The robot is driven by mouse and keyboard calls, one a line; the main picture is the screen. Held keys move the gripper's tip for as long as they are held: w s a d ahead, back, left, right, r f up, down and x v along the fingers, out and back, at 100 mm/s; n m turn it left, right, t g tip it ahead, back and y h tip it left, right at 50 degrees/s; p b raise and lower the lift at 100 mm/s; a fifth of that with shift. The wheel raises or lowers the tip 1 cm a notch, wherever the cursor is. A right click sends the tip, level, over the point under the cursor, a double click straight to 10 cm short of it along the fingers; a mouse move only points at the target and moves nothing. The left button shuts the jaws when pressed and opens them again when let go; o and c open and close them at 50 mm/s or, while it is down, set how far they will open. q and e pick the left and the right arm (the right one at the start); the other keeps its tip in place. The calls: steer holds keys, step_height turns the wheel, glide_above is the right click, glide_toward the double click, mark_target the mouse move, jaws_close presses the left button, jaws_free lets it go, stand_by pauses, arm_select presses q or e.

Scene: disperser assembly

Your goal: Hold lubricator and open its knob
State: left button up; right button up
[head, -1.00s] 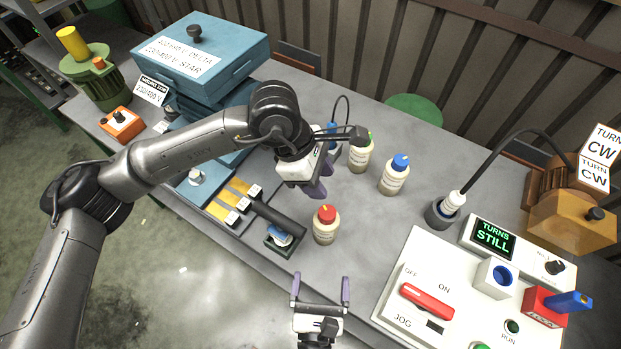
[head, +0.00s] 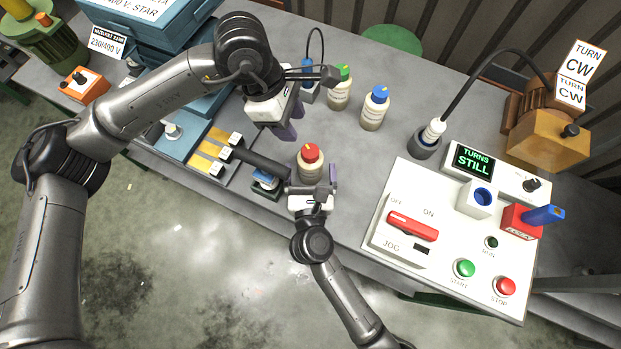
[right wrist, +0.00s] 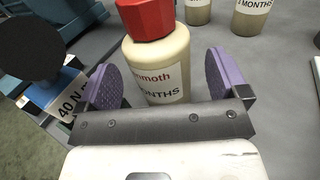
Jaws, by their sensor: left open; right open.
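The lubricators are cream bottles with coloured knobs. The red-knobbed one (head: 310,164) stands upright near the table's front edge, with its red knob (head: 311,152) on top. In the right wrist view this bottle (right wrist: 160,65) stands between the purple fingers of my right gripper (right wrist: 165,90), which is open. My right gripper also shows in the head view (head: 312,190), at the front of the bottle. My left gripper (head: 287,118) is open and empty, above the table, up and left of the red knob. A green-knobbed bottle (head: 340,89) and a blue-knobbed bottle (head: 375,108) stand farther back.
A torque tool with a black handle (head: 262,161) lies just left of the red-knobbed bottle. A white control panel (head: 440,255) with a red switch and buttons is at the right. A black cup (head: 424,143) with a cabled probe stands behind it. Bare table lies between the bottles and panel.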

steer(key=shift+w, duration=1.25)
steer(key=c, duration=1.3)
